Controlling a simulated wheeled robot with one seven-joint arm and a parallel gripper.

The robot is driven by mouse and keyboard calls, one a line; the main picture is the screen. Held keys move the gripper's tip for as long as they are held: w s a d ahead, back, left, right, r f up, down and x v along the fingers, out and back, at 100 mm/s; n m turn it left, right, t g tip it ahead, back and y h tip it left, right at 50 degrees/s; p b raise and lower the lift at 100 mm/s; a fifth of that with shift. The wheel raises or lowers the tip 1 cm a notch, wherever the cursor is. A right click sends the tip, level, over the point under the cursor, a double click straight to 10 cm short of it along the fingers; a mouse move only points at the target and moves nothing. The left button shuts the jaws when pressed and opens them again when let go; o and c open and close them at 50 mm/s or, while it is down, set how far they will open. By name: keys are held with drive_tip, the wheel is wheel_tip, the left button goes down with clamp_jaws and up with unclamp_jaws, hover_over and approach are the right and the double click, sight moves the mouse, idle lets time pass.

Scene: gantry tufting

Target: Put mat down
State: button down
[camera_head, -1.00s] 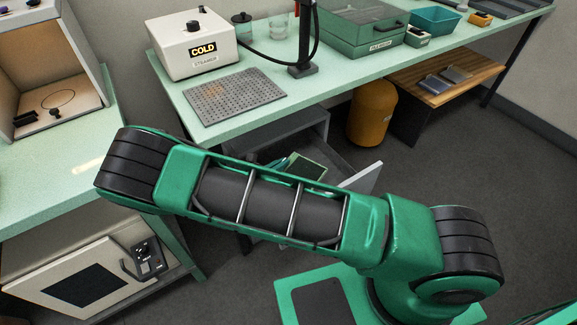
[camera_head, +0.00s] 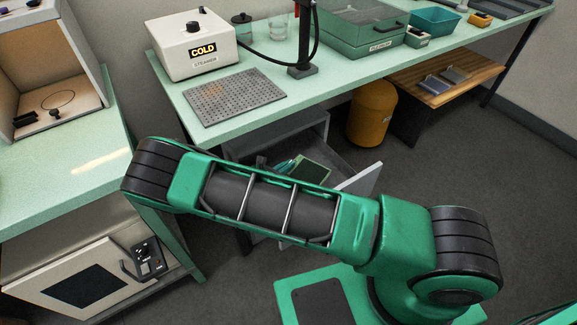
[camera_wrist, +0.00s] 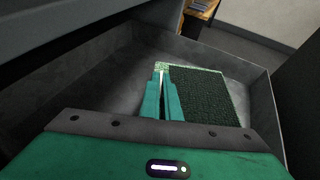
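The mat (camera_wrist: 205,92) is a dark green pile square with a pale green border. In the wrist view it is inside the open grey drawer, just beyond my fingers. My gripper (camera_wrist: 163,74) has two teal fingers close together at the mat's left border, with a thin pale strip between them; it looks shut on that edge. In the head view the mat (camera_head: 312,172) shows over the drawer (camera_head: 362,180), partly hidden behind my arm. I cannot tell whether its underside touches the drawer floor.
The bench (camera_head: 180,97) above carries a perforated plate (camera_head: 233,95) and a white steamer (camera_head: 193,45). An orange bin (camera_head: 372,113) stands right of the drawer. Another bench (camera_head: 60,175) is at the left.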

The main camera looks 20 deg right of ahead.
drive_tip(key=shift+f, duration=0.65)
drive_tip(key=c, duration=2)
unclamp_jaws()
drive_tip(key=shift+r, duration=0.15)
drive_tip(key=shift+r, duration=0.3)
drive_tip(key=v, duration=1.2)
drive_tip(key=shift+r, duration=0.15)
drive_tip(key=shift+s+a, duration=0.1)
